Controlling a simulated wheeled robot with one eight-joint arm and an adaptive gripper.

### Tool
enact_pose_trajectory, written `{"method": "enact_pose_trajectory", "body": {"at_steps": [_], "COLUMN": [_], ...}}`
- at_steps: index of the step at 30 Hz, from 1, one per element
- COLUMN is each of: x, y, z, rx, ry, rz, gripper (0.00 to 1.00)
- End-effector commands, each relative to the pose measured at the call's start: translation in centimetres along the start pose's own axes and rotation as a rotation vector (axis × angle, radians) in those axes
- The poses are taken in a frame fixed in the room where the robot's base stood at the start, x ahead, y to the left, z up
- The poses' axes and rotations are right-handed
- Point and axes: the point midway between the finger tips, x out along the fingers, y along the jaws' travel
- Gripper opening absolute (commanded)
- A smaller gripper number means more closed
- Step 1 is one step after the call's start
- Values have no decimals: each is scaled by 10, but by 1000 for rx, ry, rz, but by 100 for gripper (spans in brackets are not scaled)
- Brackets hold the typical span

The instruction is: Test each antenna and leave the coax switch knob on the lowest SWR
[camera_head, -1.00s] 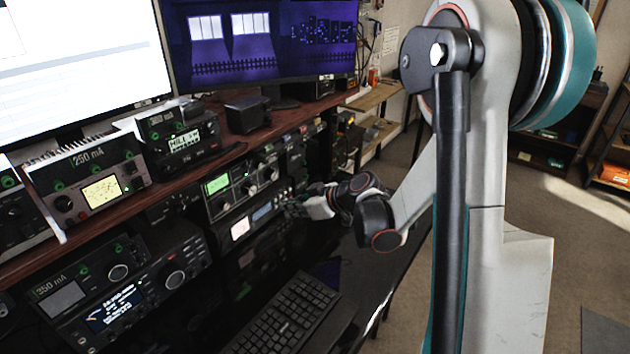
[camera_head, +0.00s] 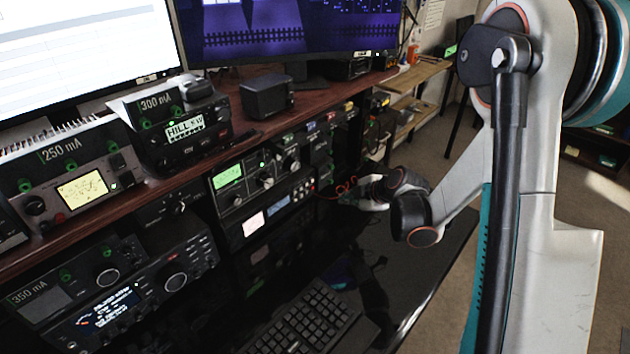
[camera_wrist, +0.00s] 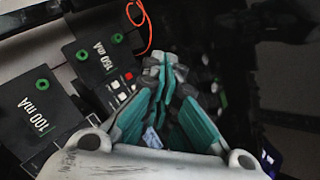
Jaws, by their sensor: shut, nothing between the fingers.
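My gripper (camera_head: 362,193) is in front of the lower equipment row at the right end of the desk. In the wrist view its teal fingers (camera_wrist: 162,66) meet at the tips, shut with nothing between them. The tips are close to a dark box labelled 150 mA (camera_wrist: 103,60), with red and white buttons; contact cannot be told. A unit with a green display (camera_head: 228,177) and round knobs (camera_head: 265,180) is left of my gripper. A meter with a lit yellow face (camera_head: 84,189) is on the shelf. I cannot make out which knob is the coax switch, nor any SWR reading.
A box labelled 100 mA (camera_wrist: 45,112) is beside the 150 mA box. An orange cable (camera_head: 340,188) loops by my gripper. The wooden shelf (camera_head: 215,158) overhangs the lower radios. A keyboard (camera_head: 310,320) lies on the black desk, whose right part is clear.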

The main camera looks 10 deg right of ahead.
Motion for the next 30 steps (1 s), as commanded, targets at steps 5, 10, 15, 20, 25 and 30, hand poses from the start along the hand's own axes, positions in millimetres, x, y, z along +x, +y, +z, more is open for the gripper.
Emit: {"method": "enact_pose_trajectory", "body": {"at_steps": [5, 10, 15, 20, 25, 30], "x": [4, 17, 33, 47, 57, 61], "y": [3, 12, 25, 34, 41, 44], "z": [-3, -13, -25, -35, -41, -44], "rx": [0, -1, 0, 0, 2, 1], "ry": [1, 1, 2, 1, 1, 1], "rz": [0, -2, -1, -1, -1, 0], "gripper": [0, 0, 0, 0, 0, 0]}}
